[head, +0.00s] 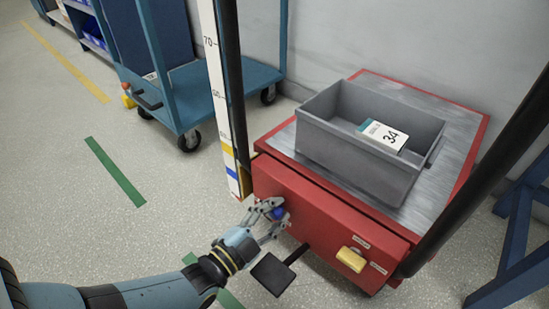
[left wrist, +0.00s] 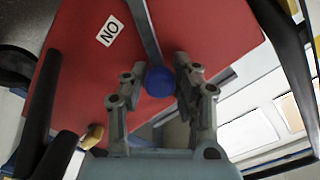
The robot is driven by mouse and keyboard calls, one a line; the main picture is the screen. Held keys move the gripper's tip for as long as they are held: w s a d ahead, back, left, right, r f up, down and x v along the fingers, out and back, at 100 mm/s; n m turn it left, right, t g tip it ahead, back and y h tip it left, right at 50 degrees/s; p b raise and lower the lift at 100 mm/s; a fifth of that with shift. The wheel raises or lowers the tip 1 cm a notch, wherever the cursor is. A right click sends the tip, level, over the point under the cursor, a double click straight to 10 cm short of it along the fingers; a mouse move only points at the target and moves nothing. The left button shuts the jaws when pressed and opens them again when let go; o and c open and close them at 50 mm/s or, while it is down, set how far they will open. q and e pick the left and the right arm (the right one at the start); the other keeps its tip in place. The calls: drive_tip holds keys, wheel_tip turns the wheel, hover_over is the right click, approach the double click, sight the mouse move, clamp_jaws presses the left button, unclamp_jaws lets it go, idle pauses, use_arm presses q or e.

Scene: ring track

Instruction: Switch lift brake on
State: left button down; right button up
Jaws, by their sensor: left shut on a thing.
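A red lift (head: 330,215) with a metal top stands at the right. A blue ball knob (head: 279,212) is low on the left of its front panel. In the left wrist view the blue knob (left wrist: 160,82) sits at the end of a grey lever (left wrist: 146,30). A white label (left wrist: 110,30) reading "ON" lies upside down beside the lever. My left gripper (head: 273,210) is shut on the blue knob; its fingers (left wrist: 155,88) stand on both sides of it. My right gripper is in neither view.
A yellow block (head: 351,259) with small labels sits on the panel's right, and a black pedal (head: 273,273) juts out below. A grey crate (head: 330,145) holding a card marked 34 (head: 383,135) stands on the lift.

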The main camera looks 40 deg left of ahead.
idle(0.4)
use_arm(q)
drive_tip(key=c, duration=1)
unclamp_jaws()
drive_tip(key=shift+d, duration=0.1)
wheel_tip(320, 180, up, 10)
drive_tip(key=shift+f, duration=0.1)
